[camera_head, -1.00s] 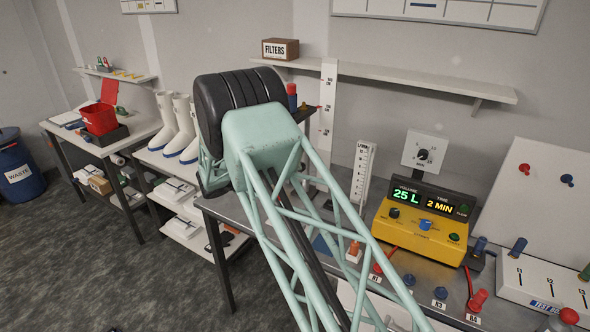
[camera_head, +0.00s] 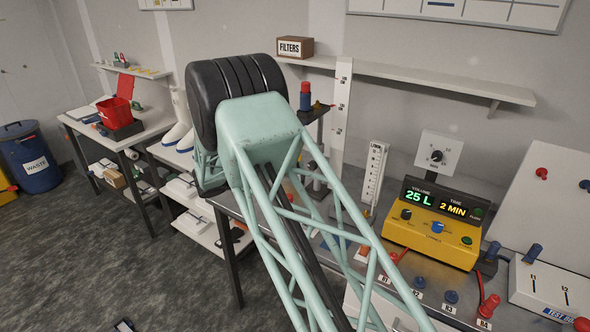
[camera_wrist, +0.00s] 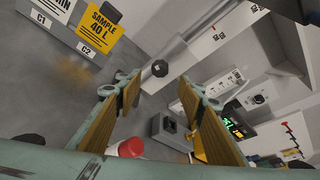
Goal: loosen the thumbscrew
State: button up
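My gripper (camera_wrist: 158,82) is open in the wrist view, its two tan-padded fingers apart with nothing held between them. A round black knob (camera_wrist: 160,68) shows between and beyond the fingertips, on a pale part; it may be the thumbscrew, but I cannot tell for sure. It looks apart from both fingers. In the head view my own arm hides the gripper, and I cannot make out a thumbscrew there.
A white upright scale (camera_head: 342,115) stands behind the bench beside a red-and-blue bottle (camera_head: 305,97). A yellow control box (camera_head: 432,238) reads 25 L and 2 MIN. A red-topped object (camera_wrist: 125,148) is close below the fingers in the wrist view. A shelf (camera_head: 430,78) runs along the wall.

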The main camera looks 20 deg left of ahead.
jog(key=shift+d+r, duration=0.1)
jog(key=shift+r, duration=0.05)
jog(key=s+d+m+y+p, duration=0.1)
jog(key=m+p, duration=0.1)
jog(key=s+d+r+m+y+p, duration=0.1)
jog(key=m+p, duration=0.1)
jog(key=s+d+m+y+p, duration=0.1)
jog(key=m+y, duration=0.1)
jog(key=shift+s+r+p, duration=0.2)
jog(key=shift+r+p, duration=0.1)
jog(key=shift+p, duration=0.1)
dwell(0.4)
jog(key=shift+w, duration=0.15)
jog(key=p+x, duration=0.2)
jog(key=x, duration=1.1)
jog(key=shift+w, duration=0.25)
dwell(0.3)
jog(key=shift+f, duration=0.15)
jog(key=c, duration=0.8)
jog(key=shift+c, duration=0.2)
